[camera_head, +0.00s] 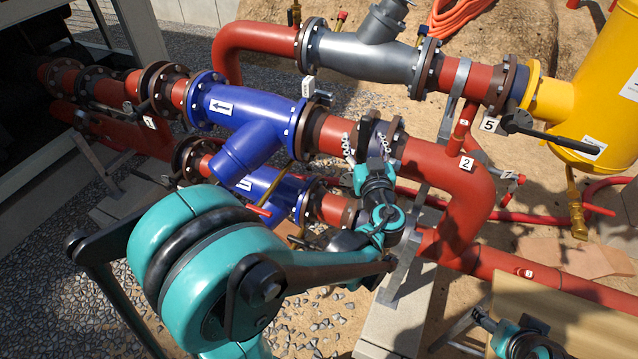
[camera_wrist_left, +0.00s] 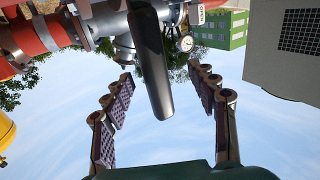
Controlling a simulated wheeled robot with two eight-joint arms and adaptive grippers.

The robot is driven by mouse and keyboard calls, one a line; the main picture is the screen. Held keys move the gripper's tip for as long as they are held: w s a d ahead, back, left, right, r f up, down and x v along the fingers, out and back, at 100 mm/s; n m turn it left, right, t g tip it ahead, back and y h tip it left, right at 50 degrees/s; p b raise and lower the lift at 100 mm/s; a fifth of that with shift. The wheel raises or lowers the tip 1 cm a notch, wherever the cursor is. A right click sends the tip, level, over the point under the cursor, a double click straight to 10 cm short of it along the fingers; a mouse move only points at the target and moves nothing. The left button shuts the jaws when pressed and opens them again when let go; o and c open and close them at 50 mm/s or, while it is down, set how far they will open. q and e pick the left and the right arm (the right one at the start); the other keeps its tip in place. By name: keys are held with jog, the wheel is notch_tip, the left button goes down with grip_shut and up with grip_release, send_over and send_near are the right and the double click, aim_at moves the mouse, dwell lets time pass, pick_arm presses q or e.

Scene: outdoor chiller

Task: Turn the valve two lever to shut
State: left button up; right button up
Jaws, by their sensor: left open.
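The number 2 tag (camera_head: 467,163) sits on the red pipe elbow just right of valve two. My left gripper (camera_head: 367,147) is at this valve, its fingers up against the flanged section in the head view. The gripper hides most of the lever there. In the left wrist view a dark lever (camera_wrist_left: 150,65) hangs between the two spread fingers of my left gripper (camera_wrist_left: 165,103). The gripper is open, with a gap on both sides of the lever. Part of my right arm and gripper (camera_head: 458,335) shows at the lower right, too cut off to judge the jaws.
A blue strainer (camera_head: 240,110) joins the pipe on the left. A grey strainer (camera_head: 370,52) lies on the pipe behind. A black lever (camera_head: 545,132) by tag 5 (camera_head: 488,124) and a yellow tank (camera_head: 590,80) stand to the right. A lower red pipe (camera_head: 540,280) runs below.

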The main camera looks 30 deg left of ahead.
pick_arm(q)
jog(key=shift+o, duration=0.6)
jog(key=shift+a, duration=0.1)
jog(key=v, duration=0.7)
jog(key=shift+s, duration=0.1)
